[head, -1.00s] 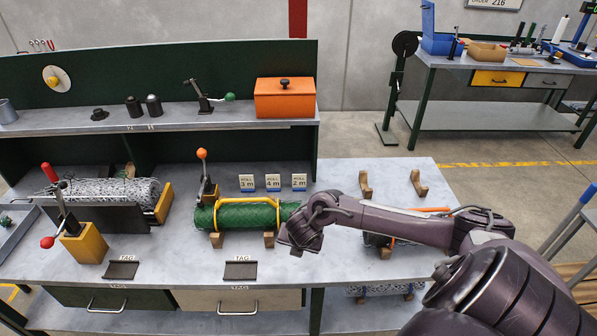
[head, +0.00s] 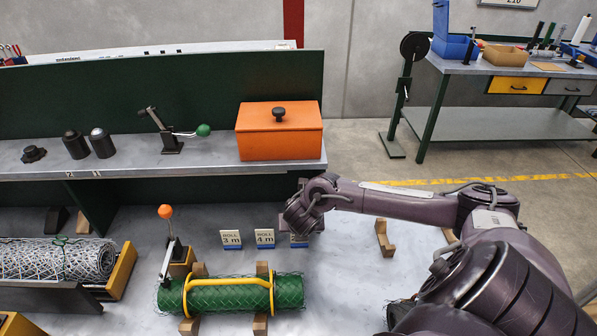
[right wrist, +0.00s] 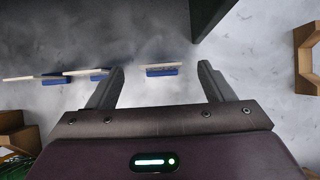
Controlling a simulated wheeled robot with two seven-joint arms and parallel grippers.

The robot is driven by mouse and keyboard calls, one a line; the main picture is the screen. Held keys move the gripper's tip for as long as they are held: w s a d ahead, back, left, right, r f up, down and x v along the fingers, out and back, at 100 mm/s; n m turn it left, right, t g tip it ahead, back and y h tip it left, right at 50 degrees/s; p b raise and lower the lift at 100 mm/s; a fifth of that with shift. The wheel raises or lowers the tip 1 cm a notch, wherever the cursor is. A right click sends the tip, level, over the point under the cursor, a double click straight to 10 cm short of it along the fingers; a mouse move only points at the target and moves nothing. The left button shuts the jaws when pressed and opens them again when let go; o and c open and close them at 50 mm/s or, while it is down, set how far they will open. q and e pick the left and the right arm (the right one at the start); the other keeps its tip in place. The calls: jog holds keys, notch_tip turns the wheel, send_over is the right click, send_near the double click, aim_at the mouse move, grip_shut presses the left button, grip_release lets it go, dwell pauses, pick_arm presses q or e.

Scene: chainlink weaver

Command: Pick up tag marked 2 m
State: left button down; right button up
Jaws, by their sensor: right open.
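The 2 m tag, a small white card on a blue base, stands rightmost of three tags. In the head view it is almost wholly hidden behind my right gripper (head: 298,222), with only a sliver showing low down. In the right wrist view the tag (right wrist: 162,70) lies between the two open fingers, near their tips, apart from both. My right gripper also shows in that view (right wrist: 161,78), open and empty. The 3 m tag (head: 231,240) and 4 m tag (head: 265,239) stand to its left. My left gripper is not in view.
A green mesh roll (head: 230,294) with a yellow handle rests on wooden cradles in front of the tags. The shelf (head: 215,150) with an orange box (head: 280,130) is behind and above. Wooden cradle blocks (head: 384,238) stand to the right, with bare bench between.

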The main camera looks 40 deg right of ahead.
jog(key=x, duration=0.5)
jog(key=shift+s+f+p, duration=0.1)
jog(key=shift+f+p, duration=0.05)
jog(key=shift+p, duration=0.15)
jog(key=shift+w+d+f, duration=0.15)
jog(key=shift+w+f, duration=0.15)
jog(key=shift+f, duration=0.15)
jog(key=c, duration=1)
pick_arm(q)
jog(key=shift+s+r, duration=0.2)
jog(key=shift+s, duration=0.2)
pick_arm(e)
jog(key=shift+c, duration=0.2)
